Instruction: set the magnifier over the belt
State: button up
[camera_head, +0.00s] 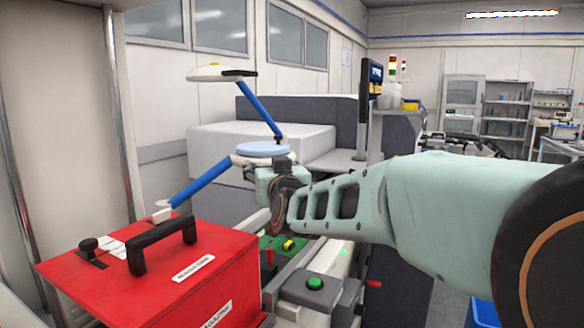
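The magnifier has a pale, flat head (208,72) with a black handle, raised at the upper left. Its upper blue arm (258,108) slopes down to the right. Its lower blue arm (200,183) rises from a white foot at the red box. The joint between them is partly hidden behind my wrist. The belt area is low in the middle, with a green board (267,242) and a yellow part on it, partly covered by my arm. The magnifier head is well above and left of the board. My gripper's fingers cannot be seen; my wrist is in front of the magnifier's arms.
The red box (95,262) with a black handle fills the lower left. A grey control box with a green button (314,283) stands at the front. A large white and grey machine (215,143) stands behind. A blue bin (485,312) is at the lower right.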

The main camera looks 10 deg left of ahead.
jog(key=o, duration=0.3)
jog(key=shift+r, duration=0.1)
notch_tip(320, 180, up, 10)
jog(key=shift+f, duration=0.1)
dwell(0.5)
